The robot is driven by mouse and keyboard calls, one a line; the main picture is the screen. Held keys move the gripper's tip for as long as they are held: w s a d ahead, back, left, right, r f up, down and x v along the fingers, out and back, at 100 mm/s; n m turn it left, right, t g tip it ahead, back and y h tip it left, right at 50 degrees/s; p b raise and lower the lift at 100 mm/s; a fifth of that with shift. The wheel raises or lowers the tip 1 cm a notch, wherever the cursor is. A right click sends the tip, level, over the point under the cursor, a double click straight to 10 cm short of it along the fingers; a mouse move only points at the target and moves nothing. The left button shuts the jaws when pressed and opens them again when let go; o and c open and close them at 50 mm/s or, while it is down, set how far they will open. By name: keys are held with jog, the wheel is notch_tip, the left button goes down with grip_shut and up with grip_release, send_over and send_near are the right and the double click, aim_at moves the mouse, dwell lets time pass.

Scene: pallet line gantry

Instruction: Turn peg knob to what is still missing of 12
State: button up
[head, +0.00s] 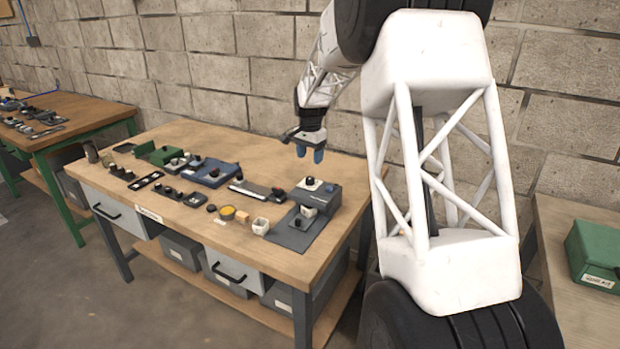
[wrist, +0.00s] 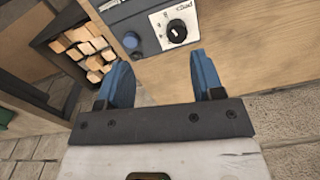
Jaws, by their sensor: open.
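In the wrist view, a round black knob (wrist: 176,31) sits on a white dial plate (wrist: 183,17) with small marks and a label that looks like "pegs", turned in the picture. The knob's setting is too small to read. The plate is on a dark grey box (wrist: 143,18). My gripper (wrist: 162,70) is open and empty, its two blue fingers apart, with the knob beyond the fingertips and not touched. In the head view my gripper (head: 310,153) hangs above the back right part of the wooden bench (head: 262,150).
A dark bin (wrist: 60,70) holding several light wooden pegs (wrist: 85,45) is at the left of the wrist view. A blue round button (wrist: 130,40) is beside the dial. In the head view, a grey-blue box (head: 322,198) and many small devices stand on the bench.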

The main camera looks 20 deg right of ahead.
aim_at(310, 177)
jog(key=shift+m, duration=0.4)
jog(key=w+f, duration=0.1)
jog(key=w, duration=0.1)
jog(key=w+d+f, duration=0.1)
jog(key=f, duration=0.1)
jog(key=shift+w+d+f, duration=0.1)
jog(key=shift+w, duration=0.3)
jog(key=shift+f, duration=0.1)
jog(key=shift+f, duration=3.8)
jog(key=c, duration=0.9)
